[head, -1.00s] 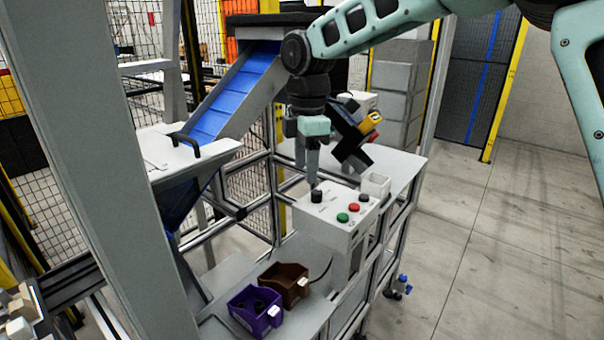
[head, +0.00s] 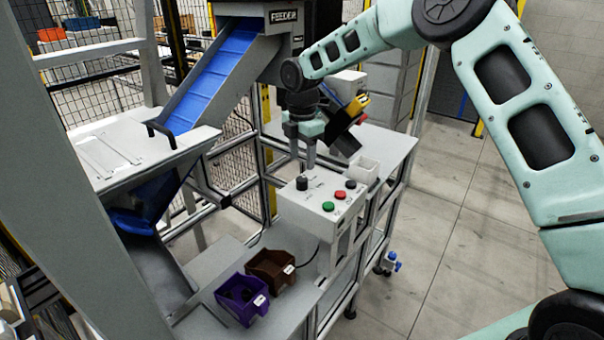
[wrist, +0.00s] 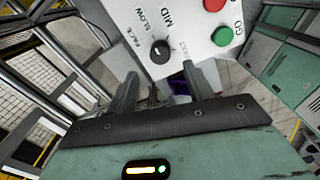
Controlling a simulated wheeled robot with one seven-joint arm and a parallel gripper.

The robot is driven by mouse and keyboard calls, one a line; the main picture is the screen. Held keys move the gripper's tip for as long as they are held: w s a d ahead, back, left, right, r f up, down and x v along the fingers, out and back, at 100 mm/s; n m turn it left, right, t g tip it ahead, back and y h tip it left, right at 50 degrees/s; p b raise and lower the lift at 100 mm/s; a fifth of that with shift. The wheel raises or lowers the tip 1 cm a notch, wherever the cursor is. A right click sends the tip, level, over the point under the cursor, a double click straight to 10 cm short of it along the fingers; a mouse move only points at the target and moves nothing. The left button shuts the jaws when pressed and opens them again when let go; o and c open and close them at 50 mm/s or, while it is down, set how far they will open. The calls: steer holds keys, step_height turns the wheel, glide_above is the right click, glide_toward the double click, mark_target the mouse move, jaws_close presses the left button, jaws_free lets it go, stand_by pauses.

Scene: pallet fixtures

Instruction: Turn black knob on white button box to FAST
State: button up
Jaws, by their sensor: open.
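The white button box (head: 318,191) stands on the bench and shows a black knob (head: 302,183) on its top left. In the wrist view the knob (wrist: 160,51) has a white pointer mark, with SLOW and MID printed near it; another label to its right is partly hidden. Which label the pointer faces is hard to tell. My gripper (head: 303,166) is open and empty, pointing down just behind and above the knob. In the wrist view its two fingers (wrist: 160,75) lie either side of the knob's near side, apart from it.
Green (head: 328,206), red (head: 340,194) and black (head: 350,184) buttons sit right of the knob. Purple (head: 240,298) and brown (head: 270,268) bins lie in front, lower down.

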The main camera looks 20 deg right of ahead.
mark_target(302, 178)
step_height(302, 178, down, 7)
steer(key=shift+f+p, duration=0.1)
steer(key=shift+p, duration=0.55)
steer(key=c, duration=1)
